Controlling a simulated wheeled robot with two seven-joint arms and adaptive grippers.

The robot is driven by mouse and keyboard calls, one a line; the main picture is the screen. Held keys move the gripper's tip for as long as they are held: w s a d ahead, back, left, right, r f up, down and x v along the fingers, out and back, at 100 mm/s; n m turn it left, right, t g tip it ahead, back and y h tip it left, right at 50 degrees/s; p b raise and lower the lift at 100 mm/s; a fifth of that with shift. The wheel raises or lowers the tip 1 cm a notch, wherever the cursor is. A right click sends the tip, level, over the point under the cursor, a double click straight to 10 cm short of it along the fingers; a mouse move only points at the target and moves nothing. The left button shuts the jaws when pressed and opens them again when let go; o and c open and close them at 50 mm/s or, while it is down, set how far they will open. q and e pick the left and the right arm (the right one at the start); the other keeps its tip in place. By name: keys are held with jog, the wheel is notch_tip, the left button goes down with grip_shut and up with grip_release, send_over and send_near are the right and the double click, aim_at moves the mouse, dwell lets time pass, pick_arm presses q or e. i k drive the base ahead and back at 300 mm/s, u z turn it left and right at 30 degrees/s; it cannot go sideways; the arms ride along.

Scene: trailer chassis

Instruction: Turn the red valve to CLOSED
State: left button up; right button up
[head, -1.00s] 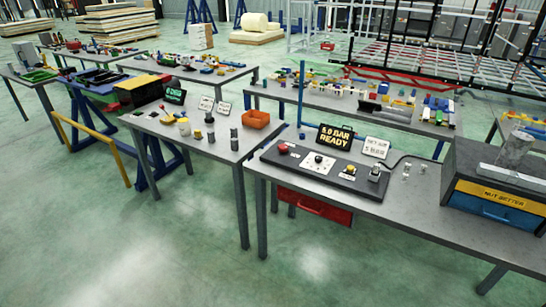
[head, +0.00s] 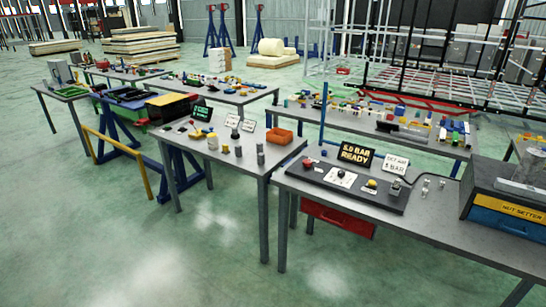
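A dark panel (head: 368,198) lies on the near right table. A small red knob (head: 308,163) sits at its left end, beside a white dial plate (head: 341,176) and a yellow-topped part (head: 371,184). I cannot tell for sure which red part is the valve, and no CLOSED mark is readable. Neither of my grippers is in view.
A blue-drawered "NUT-SETTER" box (head: 505,212) stands at the right table's end. A red drawer (head: 338,217) hangs under that table. An orange bin (head: 279,137) stands on the middle table. A yellow rail (head: 118,160) stands at left. The green floor (head: 190,260) in front is clear.

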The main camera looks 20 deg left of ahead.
aim_at(307, 163)
jog(key=u, duration=0.65)
jog(key=i, duration=0.55)
jog(key=u, duration=0.65)
jog(key=i, duration=0.8)
jog(key=z, duration=0.1)
